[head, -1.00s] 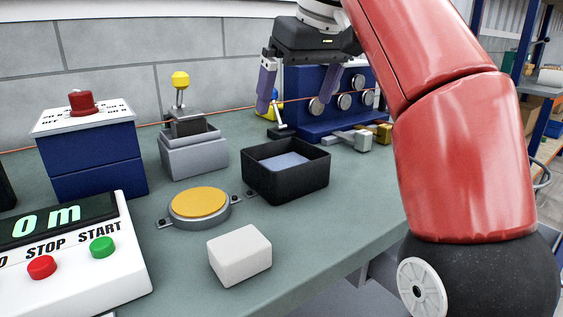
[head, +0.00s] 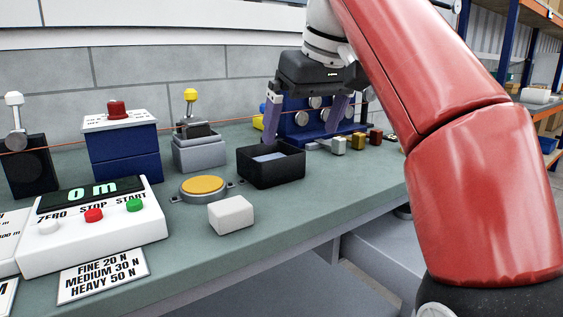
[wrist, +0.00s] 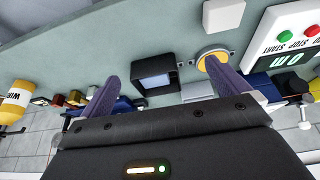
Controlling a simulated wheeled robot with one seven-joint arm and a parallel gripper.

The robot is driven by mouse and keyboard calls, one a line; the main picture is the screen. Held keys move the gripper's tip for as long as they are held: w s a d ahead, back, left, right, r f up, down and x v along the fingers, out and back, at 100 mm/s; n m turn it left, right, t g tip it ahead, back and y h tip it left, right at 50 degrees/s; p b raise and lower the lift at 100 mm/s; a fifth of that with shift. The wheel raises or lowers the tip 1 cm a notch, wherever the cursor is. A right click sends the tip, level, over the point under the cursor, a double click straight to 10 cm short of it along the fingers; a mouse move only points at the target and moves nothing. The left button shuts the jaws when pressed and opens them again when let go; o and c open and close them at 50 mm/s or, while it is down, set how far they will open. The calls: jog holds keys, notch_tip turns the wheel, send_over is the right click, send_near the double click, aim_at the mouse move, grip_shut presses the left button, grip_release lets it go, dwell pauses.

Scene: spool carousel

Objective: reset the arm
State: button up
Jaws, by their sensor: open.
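My red arm reaches across the right side of the head view. My gripper (head: 305,116) hangs over the back part of the bench, fingers apart and nothing between them. In the wrist view my gripper (wrist: 160,85) shows its two purple fingers spread wide. A black open tray (head: 271,167) with a blue-grey inside appears beyond and between the fingers there. In the head view the tray sits just left of and below the gripper. The gripper's and arm's outlines hide part of the blue block with round knobs (head: 300,118) behind.
On the green bench (head: 310,210) stand a yellow round pad (head: 203,186), a white block (head: 231,214), a meter console (head: 95,222), a blue box with a red knob (head: 122,150) and a grey yellow-knobbed device (head: 199,152). Several small coloured blocks (head: 357,140) lie right of the tray. An orange line crosses behind.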

jog(key=s+d+f+m, duration=0.2)
jog(key=s+d+f, duration=0.2)
jog(key=f, duration=0.7)
jog(key=s+d+f+m+t+h, duration=0.1)
jog(key=s+d+f+m, duration=0.1)
jog(key=s+d+f, duration=0.2)
jog(key=s+d+f+m+h, duration=0.1)
jog(key=s+d+f+m, duration=0.1)
jog(key=s+f, duration=0.7)
notch_tip(320, 180, down, 9)
jog(key=shift+s+d+r+t, duration=0.1)
jog(key=shift+s+d+t, duration=0.25)
jog(key=shift+d, duration=0.55)
jog(key=shift+w, duration=0.1)
